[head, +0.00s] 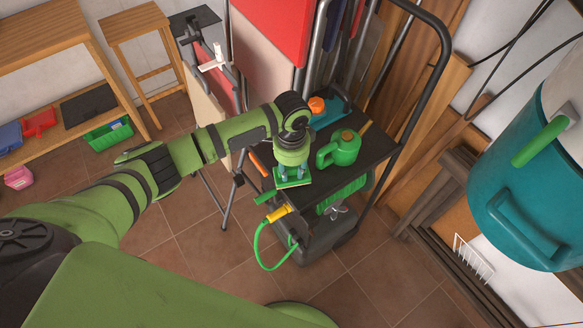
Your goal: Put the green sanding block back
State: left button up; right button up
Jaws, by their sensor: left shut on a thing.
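My left gripper (291,170) is pointed down at the front left of the black cart (375,146) in the head view. It is shut on the green sanding block (293,183), a flat green piece with a paler edge, showing just below the fingers. I cannot tell whether the block touches the cart's top or hangs just above it. My left arm crosses from the left and hides part of the cart top's far left side. My right gripper is not in view.
A green can (341,149) with an orange cap stands right of my left gripper on the cart. A blue tool with an orange knob (317,105) lies behind it. A green hose (258,244) hangs at the front. The cart handle (443,60) rises at right.

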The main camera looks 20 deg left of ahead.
aim_at(291, 169)
pick_arm(q)
jog(key=shift+w+f, duration=0.1)
jog(key=shift+f, duration=0.35)
jog(key=o, duration=1)
jog(key=shift+f, duration=0.15)
notch_tip(291, 169, up, 12)
jog(key=b, duration=0.1)
jog(key=shift+r+b, duration=0.25)
jog(key=shift+b, duration=0.15)
